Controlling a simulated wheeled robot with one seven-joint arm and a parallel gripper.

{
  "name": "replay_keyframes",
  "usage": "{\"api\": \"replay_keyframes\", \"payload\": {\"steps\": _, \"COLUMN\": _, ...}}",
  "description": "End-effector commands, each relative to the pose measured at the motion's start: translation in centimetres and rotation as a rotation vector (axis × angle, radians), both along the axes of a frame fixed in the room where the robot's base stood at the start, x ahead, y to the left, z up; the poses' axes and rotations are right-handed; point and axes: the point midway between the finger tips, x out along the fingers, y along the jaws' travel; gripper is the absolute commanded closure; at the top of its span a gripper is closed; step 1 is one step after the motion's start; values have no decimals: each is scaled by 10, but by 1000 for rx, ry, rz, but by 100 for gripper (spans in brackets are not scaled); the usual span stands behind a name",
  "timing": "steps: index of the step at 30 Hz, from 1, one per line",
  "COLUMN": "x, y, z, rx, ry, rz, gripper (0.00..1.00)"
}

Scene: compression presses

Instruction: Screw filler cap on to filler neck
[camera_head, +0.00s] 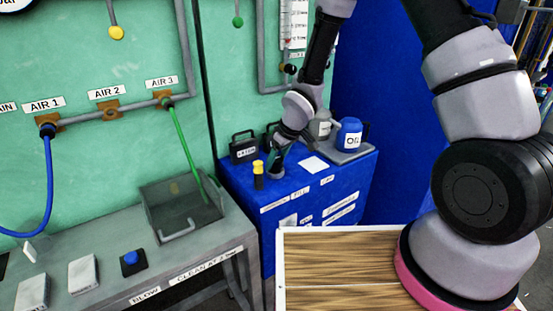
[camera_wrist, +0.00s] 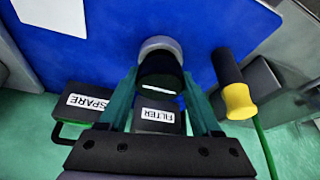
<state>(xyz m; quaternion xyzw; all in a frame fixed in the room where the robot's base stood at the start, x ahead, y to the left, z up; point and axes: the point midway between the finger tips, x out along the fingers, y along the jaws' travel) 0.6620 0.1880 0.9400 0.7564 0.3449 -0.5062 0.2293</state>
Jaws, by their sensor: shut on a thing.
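A dark round cap (camera_wrist: 160,66), which I take to be the filler cap, is between the two teal fingers of my gripper (camera_wrist: 162,76), shut on it. A pale grey ring, likely the filler neck (camera_wrist: 158,42), shows just beyond the cap on the blue top; the cap covers part of it. I cannot tell whether the cap is seated on the neck or only touching it. In the head view my gripper (camera_head: 277,163) points down at the blue cabinet top; the cap is too small to make out there.
A black and yellow handled piece (camera_head: 258,174) stands close left of my gripper. Behind are a FILTER box (camera_wrist: 158,118) and a SPARE box (camera_wrist: 88,103). A blue OIL jug (camera_head: 349,135) stands on a grey tray to the right. A white sheet (camera_head: 314,164) lies nearby.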

Motion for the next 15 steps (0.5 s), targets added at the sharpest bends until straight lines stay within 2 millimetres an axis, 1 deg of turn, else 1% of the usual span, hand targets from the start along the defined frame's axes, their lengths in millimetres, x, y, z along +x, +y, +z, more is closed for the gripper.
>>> {"api": "replay_keyframes", "payload": {"steps": 10, "x": 0, "y": 0, "z": -9, "rx": -1, "ry": 0, "rz": 1, "gripper": 98}}
{"api": "replay_keyframes", "payload": {"steps": 11, "x": 0, "y": 0, "z": -9, "rx": 0, "ry": 0, "rz": 1, "gripper": 23}}
{"api": "replay_keyframes", "payload": {"steps": 12, "x": 0, "y": 0, "z": -9, "rx": 0, "ry": 0, "rz": 1, "gripper": 8}}
{"api": "replay_keyframes", "payload": {"steps": 13, "x": 0, "y": 0, "z": -9, "rx": 0, "ry": 0, "rz": 1, "gripper": 0}}
{"api": "replay_keyframes", "payload": {"steps": 15, "x": 0, "y": 0, "z": -8, "rx": 0, "ry": 0, "rz": 1, "gripper": 0}}
